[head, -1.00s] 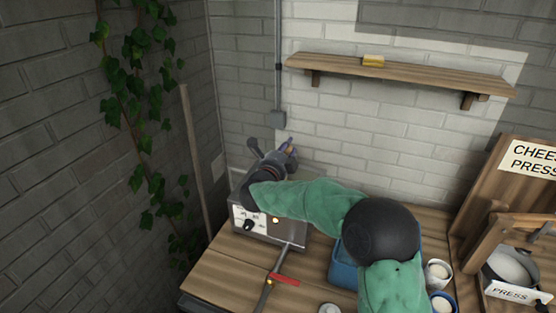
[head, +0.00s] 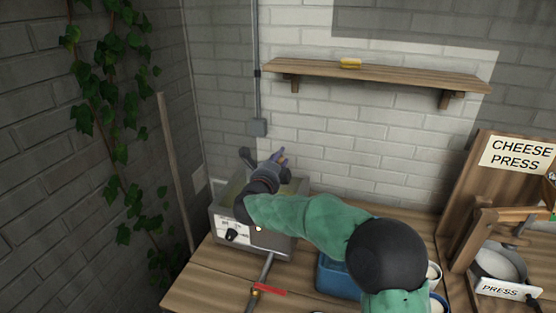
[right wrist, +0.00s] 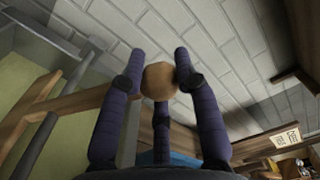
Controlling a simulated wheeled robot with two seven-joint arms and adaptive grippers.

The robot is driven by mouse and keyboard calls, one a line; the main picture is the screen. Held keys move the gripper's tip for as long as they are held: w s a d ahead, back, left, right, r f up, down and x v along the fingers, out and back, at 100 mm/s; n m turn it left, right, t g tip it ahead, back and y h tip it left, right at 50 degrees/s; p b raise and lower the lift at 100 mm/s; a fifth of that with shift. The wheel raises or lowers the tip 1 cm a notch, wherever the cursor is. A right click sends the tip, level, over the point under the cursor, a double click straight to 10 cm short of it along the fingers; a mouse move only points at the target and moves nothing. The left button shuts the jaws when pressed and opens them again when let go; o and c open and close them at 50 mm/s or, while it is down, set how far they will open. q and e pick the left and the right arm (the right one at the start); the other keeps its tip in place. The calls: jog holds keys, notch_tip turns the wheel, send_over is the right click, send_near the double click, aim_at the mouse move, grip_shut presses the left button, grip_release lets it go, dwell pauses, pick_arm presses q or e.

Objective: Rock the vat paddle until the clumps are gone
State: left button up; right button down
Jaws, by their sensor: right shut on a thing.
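The vat (head: 282,246) is a grey metal box with a dial and a white label on its front, standing at the left end of the wooden bench. My right gripper (head: 280,158) is over the vat, its arm in a green sleeve reaching in from the lower right. In the right wrist view its purple fingers close around a round wooden knob (right wrist: 158,82), which looks like the end of the paddle handle. A wooden bar (right wrist: 78,101) runs left from there. Yellowish-green vat contents (right wrist: 62,142) show at the left; clumps cannot be made out. My left gripper is not in view.
A blue tub (head: 331,277) and pale cups stand partly behind my right arm. The cheese press (head: 505,270) is at the right. A wall shelf (head: 385,75) holds a yellow block (head: 351,63).

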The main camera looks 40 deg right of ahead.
jog(key=shift+f, duration=0.3)
jog(key=c, duration=1)
grip_release()
jog(key=shift+o, duration=0.6)
jog(key=shift+r, duration=0.15)
jog(key=v, duration=1.2)
